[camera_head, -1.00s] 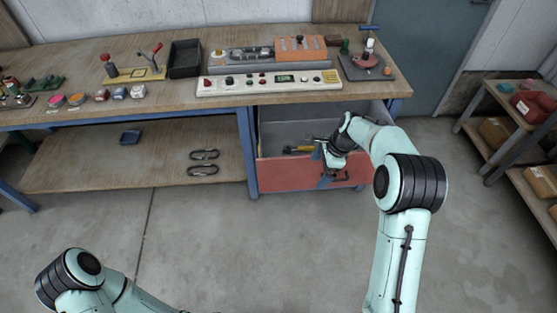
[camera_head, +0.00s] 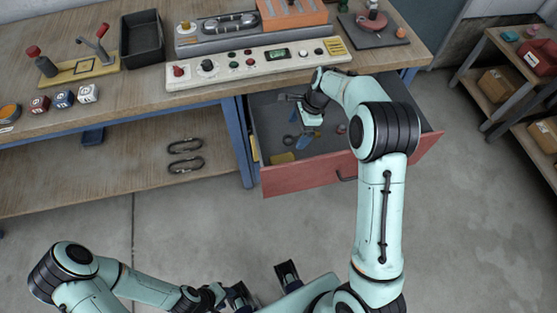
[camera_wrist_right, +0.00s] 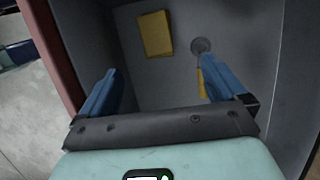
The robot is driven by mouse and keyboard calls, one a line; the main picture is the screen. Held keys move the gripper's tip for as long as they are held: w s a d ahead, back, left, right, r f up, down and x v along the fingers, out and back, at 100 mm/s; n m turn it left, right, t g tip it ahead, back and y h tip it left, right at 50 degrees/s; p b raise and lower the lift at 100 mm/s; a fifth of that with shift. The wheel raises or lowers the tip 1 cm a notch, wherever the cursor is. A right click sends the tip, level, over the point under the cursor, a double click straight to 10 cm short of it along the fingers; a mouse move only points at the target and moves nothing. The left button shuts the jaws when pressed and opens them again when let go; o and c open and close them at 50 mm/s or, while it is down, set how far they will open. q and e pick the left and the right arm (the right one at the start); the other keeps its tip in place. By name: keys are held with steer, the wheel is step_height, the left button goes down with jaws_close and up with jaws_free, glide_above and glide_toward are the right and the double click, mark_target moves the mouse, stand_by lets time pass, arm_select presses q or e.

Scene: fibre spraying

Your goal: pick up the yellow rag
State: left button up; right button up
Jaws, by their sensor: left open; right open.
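The yellow rag (camera_head: 283,158) is a small flat yellow piece on the floor of the open drawer (camera_head: 310,174), near its front left corner. In the right wrist view the rag (camera_wrist_right: 155,33) lies flat beyond the fingertips, apart from them. My right gripper (camera_head: 299,122) is over the drawer, pointing down and left, open and empty. Its two blue fingers also show in the right wrist view (camera_wrist_right: 158,72). My left gripper (camera_head: 263,283) is open and empty, low in front of the bench.
A round grey item (camera_wrist_right: 201,45) and a yellow-handled tool (camera_wrist_right: 203,82), partly hidden by a finger, lie near the rag. The drawer walls stand close around. A control panel (camera_head: 258,63) sits on the bench above. Open floor lies in front.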

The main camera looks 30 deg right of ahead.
step_height(320, 180, down, 3)
steer(key=b, duration=0.3)
glide_above(284, 160)
steer(key=d, duration=0.2)
steer(key=f, duration=0.8)
steer(key=shift+s+d, duration=0.15)
steer(key=shift+s, duration=0.15)
arm_select(q)
steer(key=shift+s+f+b, duration=0.1)
steer(key=shift+f+b, duration=0.35)
steer(key=shift+f, duration=1.85)
arm_select(e)
steer(key=shift+a+x, duration=0.15)
steer(key=shift+x, duration=1.25)
steer(key=shift+a+x, duration=0.1)
steer(key=shift+x, duration=1.35)
steer(key=shift+r, duration=0.1)
steer(key=shift+f, duration=0.25)
steer(key=c, duration=1.1)
